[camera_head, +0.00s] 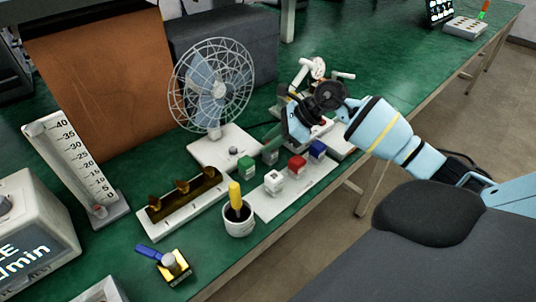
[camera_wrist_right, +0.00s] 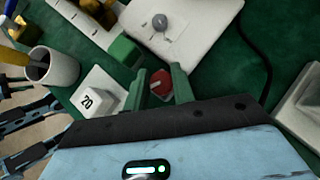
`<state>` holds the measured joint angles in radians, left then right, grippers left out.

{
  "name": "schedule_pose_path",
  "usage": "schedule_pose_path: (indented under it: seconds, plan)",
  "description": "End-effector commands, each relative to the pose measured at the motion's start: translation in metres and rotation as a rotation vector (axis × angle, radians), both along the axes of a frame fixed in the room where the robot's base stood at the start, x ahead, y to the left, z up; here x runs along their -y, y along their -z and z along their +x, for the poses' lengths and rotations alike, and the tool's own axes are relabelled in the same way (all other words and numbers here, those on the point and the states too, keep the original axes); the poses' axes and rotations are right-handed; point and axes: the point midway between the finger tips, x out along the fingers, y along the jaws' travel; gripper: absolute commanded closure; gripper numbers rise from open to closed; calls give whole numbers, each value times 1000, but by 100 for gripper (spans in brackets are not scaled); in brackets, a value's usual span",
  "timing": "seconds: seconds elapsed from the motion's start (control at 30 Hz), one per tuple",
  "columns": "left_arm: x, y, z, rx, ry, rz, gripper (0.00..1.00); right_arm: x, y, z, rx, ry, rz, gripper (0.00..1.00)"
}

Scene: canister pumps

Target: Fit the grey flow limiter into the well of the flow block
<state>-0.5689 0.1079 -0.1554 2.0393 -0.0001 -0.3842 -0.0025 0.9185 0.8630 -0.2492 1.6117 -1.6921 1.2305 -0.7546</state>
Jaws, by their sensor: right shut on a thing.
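My right gripper (camera_head: 271,153) points down just behind the row of small blocks. In the right wrist view its green fingers (camera_wrist_right: 161,84) are shut on a small red piece (camera_wrist_right: 160,86) with a dark mark. The piece is largely hidden, and I cannot tell whether it is the flow limiter. A gold block (camera_head: 178,272) with a blue lever (camera_head: 148,252), perhaps the flow block, lies at the front of the table.
Green (camera_head: 246,166), white (camera_head: 273,182), red (camera_head: 297,165) and blue (camera_head: 317,149) blocks stand near the gripper. A white cup (camera_head: 238,225) with a yellow-handled tool, a rail with gold fittings (camera_head: 158,220) and a fan (camera_head: 212,85) are around. Green table shows near the gold block.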

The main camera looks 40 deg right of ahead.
Motion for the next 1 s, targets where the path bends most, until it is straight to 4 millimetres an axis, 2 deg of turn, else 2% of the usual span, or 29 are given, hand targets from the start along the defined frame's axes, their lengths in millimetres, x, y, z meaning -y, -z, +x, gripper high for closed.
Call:
schedule_pose_path:
  seconds: [0.33,0.47,0.8,1.0]
  plan:
    - [0,0,0,-1,1,1,64,0,4,-2,-8,-1,-4,100]
    - [0,1,-1,-1,1,1,64,1,-4,-1,-6,-2,-5,100]
    - [0,1,-1,-3,1,0,64,1,-66,0,-1,-1,-4,100]
    - [0,1,-1,-3,1,0,64,0,-92,0,-2,-1,-2,100]
